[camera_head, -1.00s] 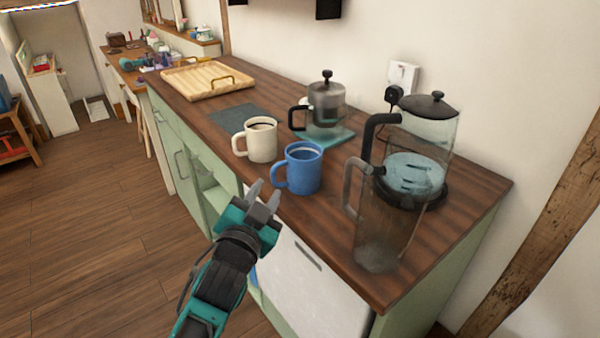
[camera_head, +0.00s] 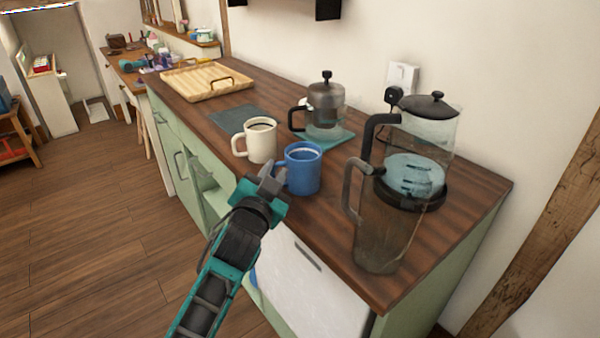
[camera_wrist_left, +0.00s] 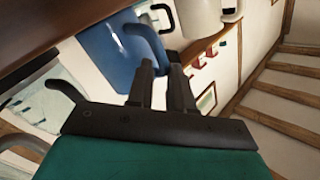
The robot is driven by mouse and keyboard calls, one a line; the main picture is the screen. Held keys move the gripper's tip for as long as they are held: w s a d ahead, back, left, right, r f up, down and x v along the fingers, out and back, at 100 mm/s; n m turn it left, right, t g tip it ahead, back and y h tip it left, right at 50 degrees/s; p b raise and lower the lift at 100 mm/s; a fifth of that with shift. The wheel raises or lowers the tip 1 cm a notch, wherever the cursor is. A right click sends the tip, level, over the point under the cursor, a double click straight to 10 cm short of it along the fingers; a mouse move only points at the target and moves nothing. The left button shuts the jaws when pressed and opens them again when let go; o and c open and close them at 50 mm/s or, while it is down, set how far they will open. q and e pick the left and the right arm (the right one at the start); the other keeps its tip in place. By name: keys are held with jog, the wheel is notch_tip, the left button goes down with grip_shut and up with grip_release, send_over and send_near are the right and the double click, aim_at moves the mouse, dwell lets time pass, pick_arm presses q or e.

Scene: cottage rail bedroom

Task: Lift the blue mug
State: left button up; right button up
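The blue mug (camera_head: 304,172) stands upright on the wooden counter (camera_head: 440,250), with its handle towards my left gripper (camera_head: 269,178). The gripper is at the handle side of the mug, its fingers apart. In the left wrist view, the two fingertips (camera_wrist_left: 160,72) are at the blue mug's handle (camera_wrist_left: 150,42), with part of the handle showing between them. Contact with the handle cannot be told. The mug still rests on the counter. My right gripper is not in view.
A cream mug (camera_head: 261,141) stands close behind the blue mug. A glass pitcher (camera_head: 385,235) and a large French press (camera_head: 432,135) stand to the right. A smaller press (camera_head: 326,108) stands behind on a teal mat, and a wooden tray (camera_head: 205,80) lies farther back.

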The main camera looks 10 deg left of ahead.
pick_arm(q)
grip_shut()
jog(key=shift+r, duration=0.3)
dwell(0.3)
